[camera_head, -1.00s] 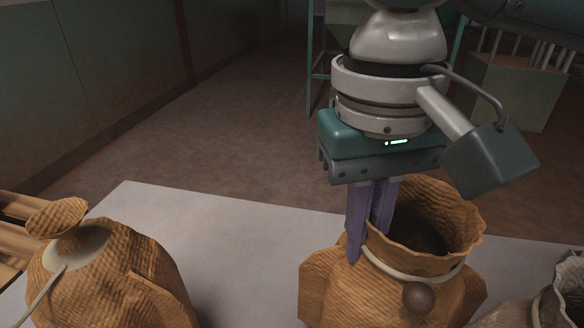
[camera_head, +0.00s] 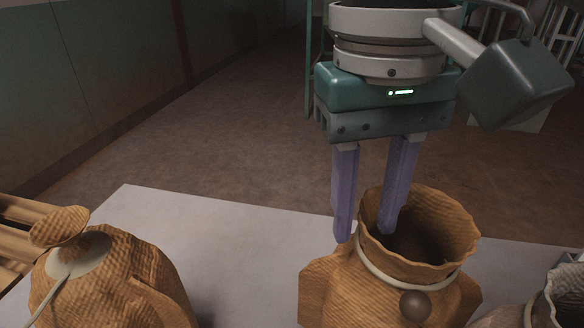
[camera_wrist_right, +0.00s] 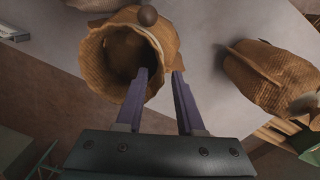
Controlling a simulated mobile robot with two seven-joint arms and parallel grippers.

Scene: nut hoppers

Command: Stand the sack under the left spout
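An open-mouthed brown sack (camera_head: 340,295) with a pale cord round its neck and a dark round toggle stands upright on a pale surface; it also shows in the right wrist view (camera_wrist_right: 97,62). My right gripper (camera_head: 365,237) is open over the left side of its mouth. One finger reaches over or into the mouth and the other is outside the rim, with the rim between them. It also shows in the right wrist view (camera_wrist_right: 161,71). My left gripper and the spouts are not in view.
A tied, full brown sack (camera_head: 120,280) stands at the left beside wooden slats (camera_head: 15,240). Another open sack (camera_head: 565,300) is partly cut off at the right edge. The pale surface (camera_head: 225,240) is clear between the left and middle sacks.

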